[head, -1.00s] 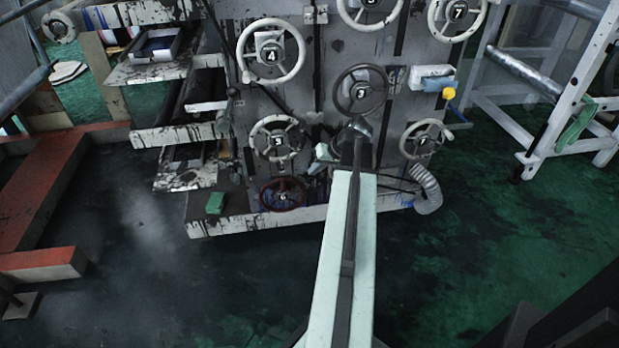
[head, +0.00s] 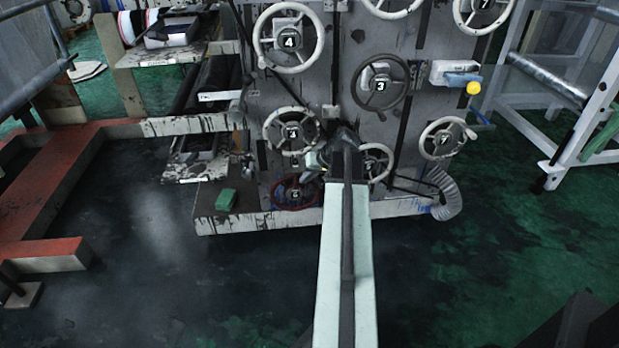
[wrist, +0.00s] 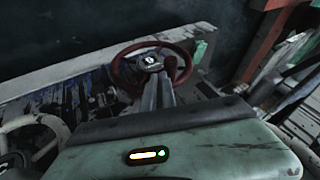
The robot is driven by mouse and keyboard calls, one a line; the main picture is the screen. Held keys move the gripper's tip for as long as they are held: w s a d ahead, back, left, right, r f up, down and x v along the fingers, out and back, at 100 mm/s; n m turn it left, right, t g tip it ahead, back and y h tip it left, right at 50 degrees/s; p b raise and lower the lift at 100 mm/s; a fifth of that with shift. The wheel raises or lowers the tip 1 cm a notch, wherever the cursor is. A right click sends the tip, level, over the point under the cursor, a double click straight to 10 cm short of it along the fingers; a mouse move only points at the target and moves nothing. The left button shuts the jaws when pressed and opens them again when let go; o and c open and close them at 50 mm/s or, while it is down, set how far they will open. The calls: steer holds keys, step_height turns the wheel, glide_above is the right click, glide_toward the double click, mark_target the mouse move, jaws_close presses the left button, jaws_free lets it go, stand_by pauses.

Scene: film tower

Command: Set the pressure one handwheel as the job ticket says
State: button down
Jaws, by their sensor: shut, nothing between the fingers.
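A dark red handwheel (head: 297,190) sits low on the grey machine panel in the head view. Its hub label is too small to read there. The same red handwheel (wrist: 149,62) is in the upper middle of the wrist view, with a pale mark on its hub and a knob at the right of its rim. My gripper (wrist: 160,82) is shut and empty, its fingers pointing at the lower part of this wheel. I cannot tell whether they touch it. I cannot tell which wheel is pressure one, and no job ticket is readable.
Pale handwheels, one marked 4 (head: 289,41), and a dark one marked 3 (head: 380,84) crowd the panel. Another pale wheel (head: 374,163) is just right of my arm. A corrugated hose (head: 445,194) hangs at lower right. The dark floor in front is clear.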

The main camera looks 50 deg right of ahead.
mark_target(297, 182)
steer(key=shift+w+a+r+p, duration=0.15)
steer(key=shift+w+a, duration=0.35)
steer(key=shift+a, duration=0.15)
steer(key=shift+w+a+r+p, duration=0.15)
steer(key=shift+w+a, duration=0.35)
steer(key=shift+a, duration=0.1)
steer(key=shift+d, duration=0.1)
